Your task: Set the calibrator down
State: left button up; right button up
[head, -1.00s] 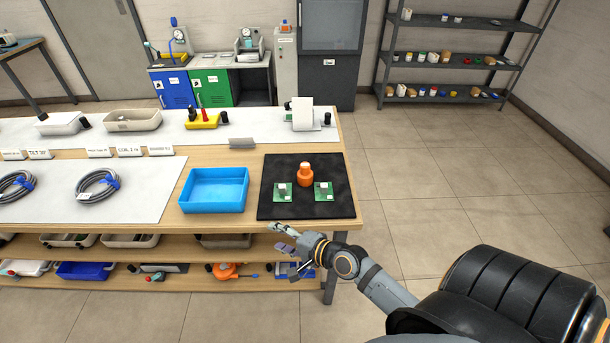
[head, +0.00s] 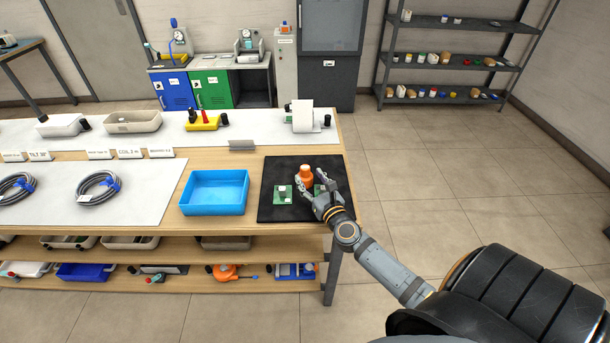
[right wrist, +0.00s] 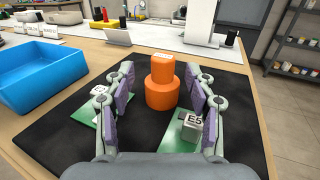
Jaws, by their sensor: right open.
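The orange calibrator (head: 306,174) stands upright on the black mat (head: 265,205), and it also shows in the right wrist view (right wrist: 161,92). My right gripper (head: 315,187) is open over the mat, its fingers on either side of the calibrator in the right wrist view (right wrist: 160,100). The fingers look apart from it. One green board (head: 283,196) lies left of the gripper. A second green board (right wrist: 185,138) with a block marked E5 lies partly behind the right finger. My left gripper is not in view.
An empty blue tray (head: 215,192) stands left of the mat. A small grey stand (head: 242,145) and a white device (head: 303,115) are behind the mat. Coiled cables (head: 98,188) lie farther left. The mat's back part is clear.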

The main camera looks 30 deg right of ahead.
aim_at(307, 171)
jog(key=shift+w+d+r, duration=0.1)
jog(key=shift+w+r, duration=0.05)
jog(key=shift+w, duration=0.15)
jog(key=w, duration=0.2)
jog(key=w+d, duration=0.1)
jog(key=w, duration=0.1)
jog(key=shift+w, duration=0.3)
jog(key=shift+s, duration=0.1)
jog(key=shift+c, duration=0.6)
grip_shut()
